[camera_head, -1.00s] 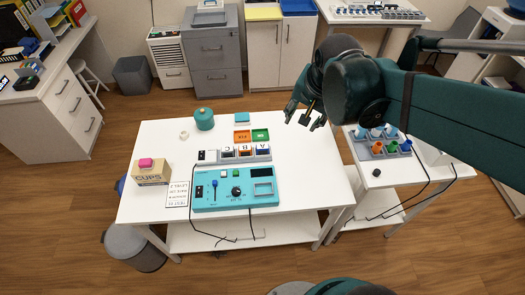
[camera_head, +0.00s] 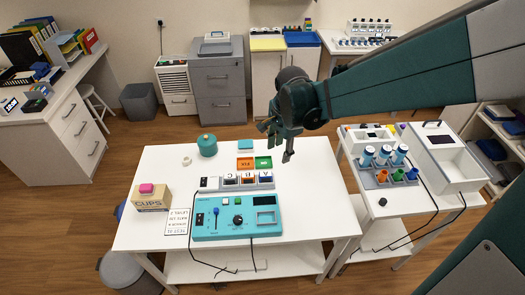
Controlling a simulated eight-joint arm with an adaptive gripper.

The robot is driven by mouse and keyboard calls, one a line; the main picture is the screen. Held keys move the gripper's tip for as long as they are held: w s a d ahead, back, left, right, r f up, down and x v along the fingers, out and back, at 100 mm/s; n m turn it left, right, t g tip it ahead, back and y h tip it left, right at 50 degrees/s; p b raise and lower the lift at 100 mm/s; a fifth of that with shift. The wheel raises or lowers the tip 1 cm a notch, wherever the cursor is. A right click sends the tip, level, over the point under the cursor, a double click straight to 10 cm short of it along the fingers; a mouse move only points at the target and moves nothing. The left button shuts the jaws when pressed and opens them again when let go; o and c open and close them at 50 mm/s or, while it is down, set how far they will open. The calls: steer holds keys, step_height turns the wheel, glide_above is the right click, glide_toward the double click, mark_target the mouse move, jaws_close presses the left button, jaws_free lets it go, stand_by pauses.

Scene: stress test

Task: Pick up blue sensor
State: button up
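Several small cylinders stand upright in a grey rack (camera_head: 370,183) on the right-hand side table. Three in its back row are blue and white: a left one (camera_head: 366,156), a middle one (camera_head: 384,155) and a right one (camera_head: 401,154). I cannot tell which of them is the blue sensor. Orange and green ones stand in the front row. My gripper (camera_head: 277,142) hangs above the back right part of the central white table, to the left of the rack and clear of it. Its fingers look spread, with nothing between them.
The central white table (camera_head: 315,205) holds a teal control panel (camera_head: 212,234), lettered blocks, coloured trays, a teal canister (camera_head: 207,145) and a cups box (camera_head: 151,202). A grey-white case (camera_head: 462,185) stands right of the rack. Cables hang from the side table. The central table's right part is clear.

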mark_target(266, 174)
steer(key=w+a+f+m, duration=0.1)
steer(key=f, duration=0.3)
steer(key=w+a+f+m+g+b, duration=0.1)
steer(key=w+a+f+m, duration=0.1)
steer(key=f, duration=0.2)
steer(key=w+a+f+m, duration=0.1)
steer(key=w+a+f, duration=0.1)
steer(key=f, duration=0.2)
steer(key=shift+f+m+g, duration=0.15)
steer(key=shift+m+g, duration=0.15)
steer(key=shift+g, duration=0.1)
steer(key=shift+f, duration=0.15)
steer(key=shift+d+f+b, duration=0.1)
steer(key=shift+f+b, duration=0.25)
steer(key=shift+f, duration=0.8)
steer(key=shift+f+b, duration=0.3)
steer(key=shift+f, duration=2.3)
steer(key=shift+c, duration=0.5)
steer(key=c, duration=0.9)
